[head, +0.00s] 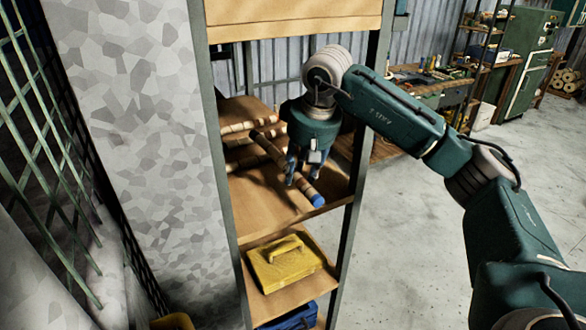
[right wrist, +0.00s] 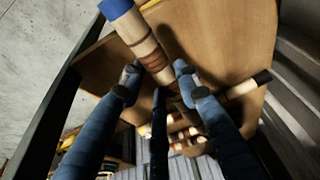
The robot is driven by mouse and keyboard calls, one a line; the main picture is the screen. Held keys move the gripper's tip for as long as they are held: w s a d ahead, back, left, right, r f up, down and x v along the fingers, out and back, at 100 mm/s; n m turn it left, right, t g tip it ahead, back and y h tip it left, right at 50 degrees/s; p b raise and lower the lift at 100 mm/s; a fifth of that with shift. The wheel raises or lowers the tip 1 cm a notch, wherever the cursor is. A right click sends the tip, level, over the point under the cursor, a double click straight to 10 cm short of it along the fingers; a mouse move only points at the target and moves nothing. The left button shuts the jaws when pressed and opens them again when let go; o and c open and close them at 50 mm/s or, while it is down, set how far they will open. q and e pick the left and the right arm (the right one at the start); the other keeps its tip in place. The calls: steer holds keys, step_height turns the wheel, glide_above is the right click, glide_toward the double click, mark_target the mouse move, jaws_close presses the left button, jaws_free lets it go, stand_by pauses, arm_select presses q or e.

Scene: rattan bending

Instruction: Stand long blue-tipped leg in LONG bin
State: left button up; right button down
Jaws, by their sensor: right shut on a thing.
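The blue-tipped leg (head: 270,149) is a rattan-coloured pole with darker bands. It lies slanted over a middle shelf, its blue end toward the front edge. My right gripper (head: 301,178) reaches down from above and is shut on the leg near the blue end. In the right wrist view the leg (right wrist: 143,42) passes between the fingertips (right wrist: 155,76), blue tip at the top. I cannot tell whether the leg touches the shelf. No bin marked LONG shows in either view. My left gripper is not in view.
Other banded poles (head: 240,127) lie further back on the same shelf (head: 262,197). A yellow case (head: 284,265) sits on the shelf below, with a blue case (head: 293,320) under it. Shelf posts (head: 352,190) stand close beside my right arm. Concrete floor (head: 400,250) is open at right.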

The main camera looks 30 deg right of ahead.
steer(key=shift+w+a+r, duration=0.15)
steer(key=shift+w+a, duration=0.05)
steer(key=shift+w, duration=0.25)
steer(key=shift+w+a+r, duration=0.1)
steer(key=shift+w+a, duration=0.1)
steer(key=shift+w, duration=0.25)
steer(key=shift+f+p, duration=0.55)
steer(key=shift+f, duration=0.35)
steer(key=shift+s, duration=0.3)
steer(key=shift+a+f+b, duration=0.15)
steer(key=shift+f+b, duration=0.1)
steer(key=shift+b, duration=0.05)
steer(key=shift+w+f, duration=0.1)
steer(key=shift+f, duration=0.2)
steer(key=c, duration=1.3)
jaws_free()
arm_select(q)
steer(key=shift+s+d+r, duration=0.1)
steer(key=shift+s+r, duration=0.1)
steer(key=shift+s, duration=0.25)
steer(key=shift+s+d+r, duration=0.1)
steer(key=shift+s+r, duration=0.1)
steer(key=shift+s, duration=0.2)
arm_select(e)
steer(key=shift+o, duration=0.2)
steer(key=shift+s+r, duration=0.1)
steer(key=shift+s, duration=0.2)
